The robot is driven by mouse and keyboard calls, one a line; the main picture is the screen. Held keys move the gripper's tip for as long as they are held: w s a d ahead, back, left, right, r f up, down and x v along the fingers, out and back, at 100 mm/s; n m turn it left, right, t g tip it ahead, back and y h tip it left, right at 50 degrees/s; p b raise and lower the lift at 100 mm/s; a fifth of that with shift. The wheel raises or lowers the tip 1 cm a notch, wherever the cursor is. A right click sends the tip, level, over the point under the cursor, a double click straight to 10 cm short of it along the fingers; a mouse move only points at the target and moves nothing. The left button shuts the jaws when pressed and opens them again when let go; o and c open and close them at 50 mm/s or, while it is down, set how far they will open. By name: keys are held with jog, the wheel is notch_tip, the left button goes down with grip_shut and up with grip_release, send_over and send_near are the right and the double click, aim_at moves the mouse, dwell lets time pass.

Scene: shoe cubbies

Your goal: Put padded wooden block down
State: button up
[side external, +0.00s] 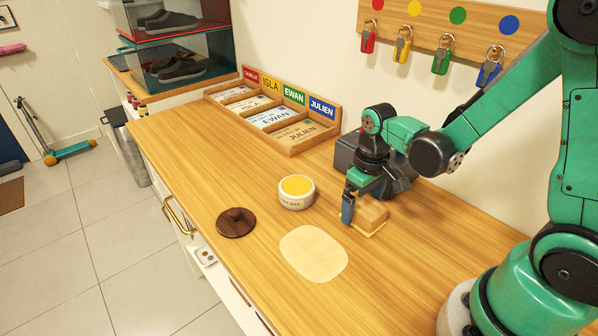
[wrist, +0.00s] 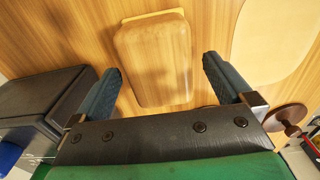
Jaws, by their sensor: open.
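The padded wooden block (side external: 369,216) rests on the wooden counter, below and beside my gripper in the side view. In the wrist view the block (wrist: 154,62) lies flat, with a pale layer showing along its far edge. My gripper (side external: 362,200) is open. In the wrist view its two blue padded fingertips (wrist: 160,82) are spread wider than the block, and gaps show between the near end of the block and each finger. I cannot tell the exact height of the fingers above the counter.
A dark box (side external: 350,155) stands close behind my gripper. A yellow-topped round tin (side external: 296,192), a dark lid (side external: 236,222) and a pale rounded mat (side external: 314,253) lie to the left. A name-tagged wooden tray (side external: 290,146) stands against the wall. The front counter is mostly clear.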

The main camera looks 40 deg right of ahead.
jog(key=a+r+t, duration=0.4)
jog(key=r+t, duration=0.3)
jog(key=r, duration=0.5)
jog(key=shift+s+a, duration=0.15)
jog(key=shift+s, duration=0.3)
dwell(0.9)
jog(key=g, duration=0.5)
send_over(365, 202)
jog(key=f, duration=0.6)
jog(key=shift+s+a+f, duration=0.1)
jog(key=shift+s+f, duration=0.2)
jog(key=shift+s, duration=0.05)
jog(key=shift+g, duration=0.3)
jog(key=shift+w+f, duration=0.15)
jog(key=shift+f, duration=1.3)
jog(key=shift+w+f, duration=0.15)
jog(key=shift+f, duration=1.3)
